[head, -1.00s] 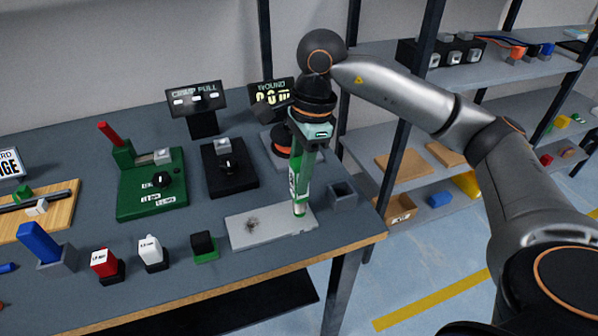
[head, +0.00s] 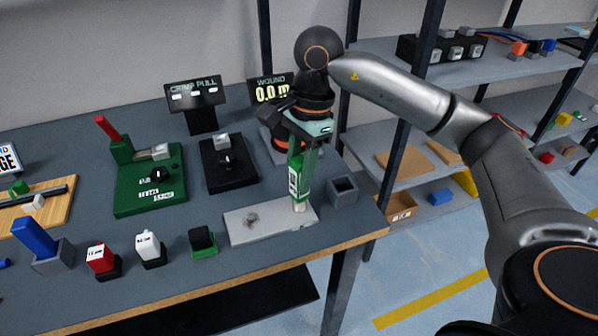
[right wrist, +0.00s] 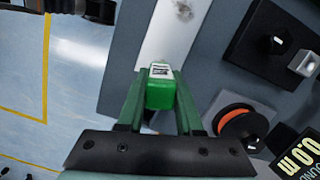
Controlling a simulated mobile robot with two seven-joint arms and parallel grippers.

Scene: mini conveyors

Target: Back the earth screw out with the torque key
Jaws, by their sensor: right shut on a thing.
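The torque key is a green block-like tool (head: 299,178) with a white label and a pale lower tip. It stands upright, its tip at the right end of a light grey plate (head: 268,229). My right gripper (head: 303,150) is shut on its upper part from above. In the right wrist view the key's green top (right wrist: 160,92) sits between the two green fingers, with the plate (right wrist: 160,45) beyond. The earth screw cannot be seen; the key's tip covers that spot. My left gripper is not in view.
A small grey open box (head: 343,191) stands just right of the plate. An orange spool (head: 280,139) is behind the key. A black knob unit (head: 229,165) and a green test unit (head: 150,182) stand to the left. The table's wooden edge (head: 374,236) is close on the right.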

